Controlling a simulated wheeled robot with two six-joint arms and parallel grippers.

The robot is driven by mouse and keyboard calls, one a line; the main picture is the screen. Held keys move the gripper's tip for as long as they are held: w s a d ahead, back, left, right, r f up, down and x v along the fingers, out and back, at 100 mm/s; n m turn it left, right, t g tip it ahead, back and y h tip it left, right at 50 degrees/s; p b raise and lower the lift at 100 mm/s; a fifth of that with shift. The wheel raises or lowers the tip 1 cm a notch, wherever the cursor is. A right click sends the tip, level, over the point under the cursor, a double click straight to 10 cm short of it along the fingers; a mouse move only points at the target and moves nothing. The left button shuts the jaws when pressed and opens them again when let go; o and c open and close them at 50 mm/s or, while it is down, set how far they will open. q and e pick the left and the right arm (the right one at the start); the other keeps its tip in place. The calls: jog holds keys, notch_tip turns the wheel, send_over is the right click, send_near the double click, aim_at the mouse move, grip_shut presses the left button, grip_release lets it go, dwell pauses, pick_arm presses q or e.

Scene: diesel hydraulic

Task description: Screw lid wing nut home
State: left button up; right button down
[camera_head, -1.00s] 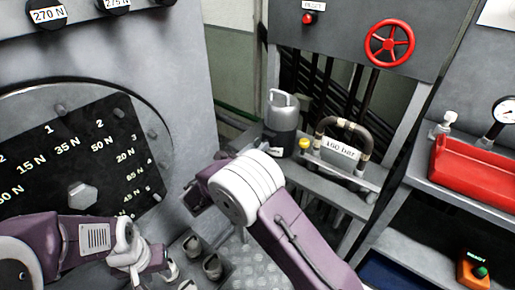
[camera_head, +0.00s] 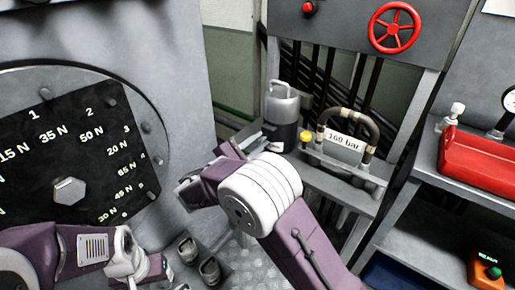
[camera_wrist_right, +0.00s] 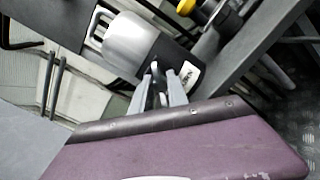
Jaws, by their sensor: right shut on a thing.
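My right gripper (camera_wrist_right: 160,88) shows in the right wrist view with its two grey fingers close together. It is shut on a small dark piece between the tips, taken as the wing nut (camera_wrist_right: 155,70); its shape is mostly hidden. In the head view the same gripper (camera_head: 264,133) shows only partly, past my white wrist joint. A canister (camera_head: 281,105) with a silver top, handle and dark lower body stands just beyond; it also shows in the right wrist view (camera_wrist_right: 135,43). My left gripper (camera_head: 155,268) is low at the left, its fingers unclear. The lid cannot be made out.
A yellow knob (camera_head: 306,136) and a curved handle labelled 160 bar (camera_head: 345,141) stand right of the canister. A dial plate with a hex bolt (camera_head: 69,191) is at left. A red handwheel (camera_head: 394,27) and red tray (camera_head: 480,160) are at right.

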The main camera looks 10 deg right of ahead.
jog(key=m+b, duration=0.6)
jog(key=shift+f, duration=0.35)
jog(key=m+b, duration=0.2)
jog(key=b, duration=0.1)
jog(key=shift+r+m, duration=0.2)
jog(key=shift+m, duration=0.2)
jog(key=shift+r+b, duration=0.1)
jog(key=shift+b, duration=0.2)
jog(key=shift+r+m, duration=0.1)
jog(key=shift+m, duration=0.2)
jog(key=c, duration=1.3)
grip_release()
jog(key=shift+w, duration=0.1)
